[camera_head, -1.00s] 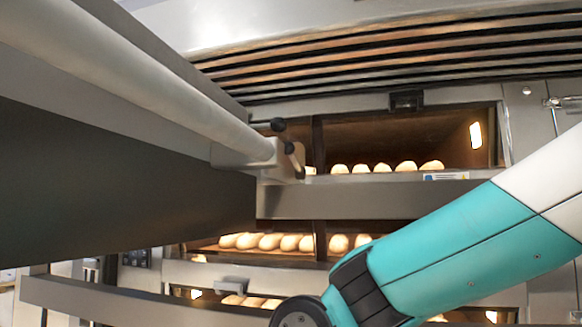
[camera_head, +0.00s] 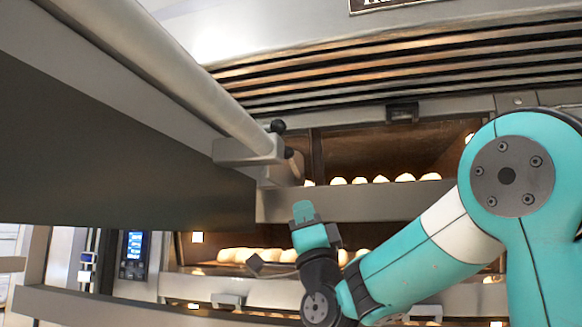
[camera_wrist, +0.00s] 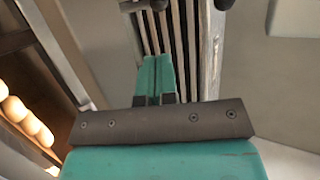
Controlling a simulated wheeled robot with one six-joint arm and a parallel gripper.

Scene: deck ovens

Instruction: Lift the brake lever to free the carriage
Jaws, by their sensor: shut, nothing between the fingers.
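The grey carriage (camera_head: 110,165) fills the left of the head view, with a long round rail (camera_head: 175,75) along it. At the rail's far end is a bracket, with a small lever that has a dark knob (camera_head: 278,126) and a second dark knob (camera_head: 289,153) beside it; I take this to be the brake lever. My gripper (camera_head: 303,208) is below and slightly right of it, pointing up, apart from it. In the wrist view the teal fingers (camera_wrist: 158,62) are shut and empty.
Deck ovens stand behind, with rows of loaves (camera_head: 375,180) on the upper deck and more on a lower deck (camera_head: 240,255). A grey ledge (camera_head: 350,202) runs across behind my gripper. A control panel with a blue screen (camera_head: 134,243) is at lower left.

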